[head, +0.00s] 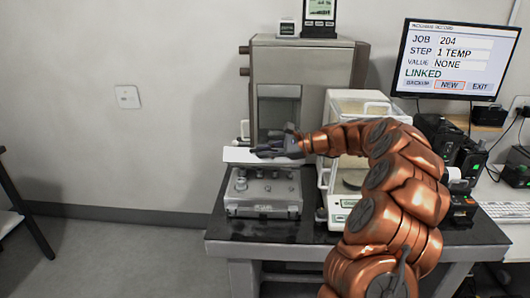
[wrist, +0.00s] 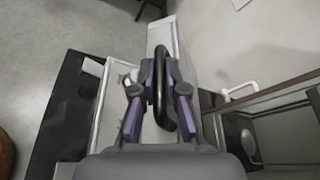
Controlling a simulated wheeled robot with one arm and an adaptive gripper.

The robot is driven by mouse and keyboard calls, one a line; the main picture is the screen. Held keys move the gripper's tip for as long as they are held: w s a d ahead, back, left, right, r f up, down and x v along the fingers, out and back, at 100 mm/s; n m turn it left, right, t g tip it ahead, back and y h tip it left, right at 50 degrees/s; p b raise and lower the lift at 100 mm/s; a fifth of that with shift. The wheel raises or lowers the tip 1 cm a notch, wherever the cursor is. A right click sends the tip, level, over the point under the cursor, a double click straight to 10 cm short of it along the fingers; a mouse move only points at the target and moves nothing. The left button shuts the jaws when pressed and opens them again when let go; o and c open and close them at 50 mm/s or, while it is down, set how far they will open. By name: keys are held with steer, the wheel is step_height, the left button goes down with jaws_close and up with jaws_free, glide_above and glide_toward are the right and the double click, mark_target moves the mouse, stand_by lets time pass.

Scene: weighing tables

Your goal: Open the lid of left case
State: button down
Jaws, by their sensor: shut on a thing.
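The left case (head: 262,208) is a grey box near the table's left end, with several metal weights showing in it. Its pale lid (head: 236,156) is raised at the back of the case; its exact angle is hard to tell. My gripper (head: 280,148) is at the lid, above the case. In the wrist view my gripper (wrist: 160,76) has its purple-edged fingers shut on the dark, curved lid handle (wrist: 160,110). The lid (wrist: 163,34) also shows beneath the fingers there. My gripper and arm hide part of the lid in the head view.
A grey cabinet (head: 303,55) with an open front stands behind the case. A white-framed balance (head: 340,108) stands to the right, partly behind my arm. A monitor (head: 456,62) and dark devices are farther right. Open floor (head: 110,255) lies left of the table (head: 245,251).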

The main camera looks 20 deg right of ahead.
stand_by(0.3)
steer(key=c, duration=1.5)
jaws_free()
steer(key=shift+d+r, duration=0.1)
steer(key=v, duration=1.1)
steer(key=shift+s+d+r, duration=0.15)
steer(key=shift+s+d, duration=0.1)
steer(key=shift+d, duration=0.1)
